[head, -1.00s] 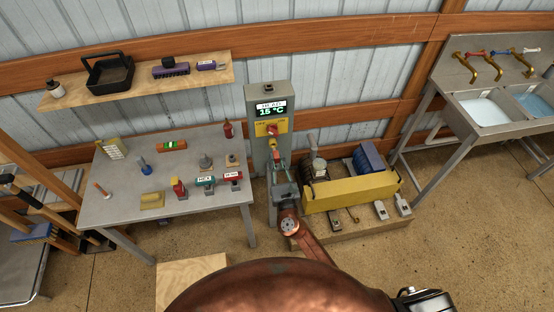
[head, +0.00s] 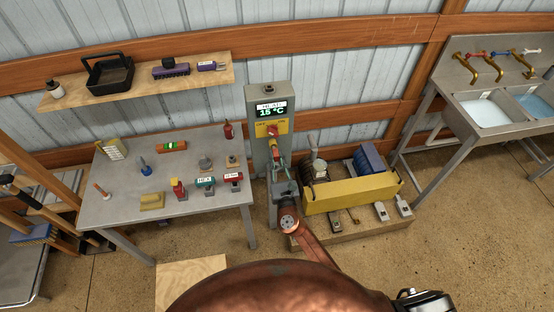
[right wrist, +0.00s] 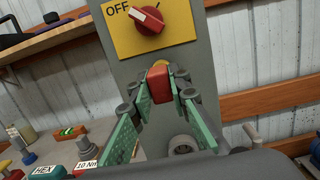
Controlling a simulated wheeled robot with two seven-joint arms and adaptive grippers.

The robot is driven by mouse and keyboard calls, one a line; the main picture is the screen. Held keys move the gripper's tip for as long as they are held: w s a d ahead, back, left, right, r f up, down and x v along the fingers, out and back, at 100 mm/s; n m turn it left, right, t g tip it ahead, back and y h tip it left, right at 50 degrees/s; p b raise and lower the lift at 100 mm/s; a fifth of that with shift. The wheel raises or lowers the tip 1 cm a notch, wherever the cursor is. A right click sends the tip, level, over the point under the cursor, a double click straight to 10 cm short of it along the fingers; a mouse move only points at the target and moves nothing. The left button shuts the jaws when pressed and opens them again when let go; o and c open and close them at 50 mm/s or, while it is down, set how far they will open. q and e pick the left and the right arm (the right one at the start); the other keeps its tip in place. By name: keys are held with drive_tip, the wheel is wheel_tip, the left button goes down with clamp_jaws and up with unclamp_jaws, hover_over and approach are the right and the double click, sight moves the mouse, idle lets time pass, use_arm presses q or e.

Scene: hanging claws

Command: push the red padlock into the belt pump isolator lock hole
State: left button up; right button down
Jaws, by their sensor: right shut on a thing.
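The red padlock (right wrist: 160,84) is between the green fingers of my right gripper (right wrist: 160,92), which is shut on it. In the head view this gripper (head: 279,158) is in front of the grey pillar, just below the isolator. The isolator is a yellow plate (right wrist: 118,38) with a red rotary switch (right wrist: 148,20) and the word OFF; the plate also shows in the head view (head: 262,129). A small yellow part (right wrist: 160,63) shows just behind the padlock, below the plate. The lock hole is not clearly visible, and I cannot tell whether the padlock touches it.
The grey pillar (head: 256,100) has a display reading 15 °C. A table (head: 110,208) with several tools and bottles stands left. A yellow guard (head: 350,194) over machinery stands close right. A shelf (head: 215,75) hangs on the wall; a sink bench (head: 440,80) is far right.

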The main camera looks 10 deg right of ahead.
drive_tip(key=shift+w, duration=0.65)
drive_tip(key=shift+w, duration=0.35)
drive_tip(key=shift+w+b, duration=0.15)
drive_tip(key=shift+b, duration=0.15)
drive_tip(key=c, duration=1.7)
unclamp_jaws()
drive_tip(key=shift+c, duration=0.2)
drive_tip(key=s+f, duration=0.1)
drive_tip(key=s, duration=1.1)
drive_tip(key=shift+f, duration=0.25)
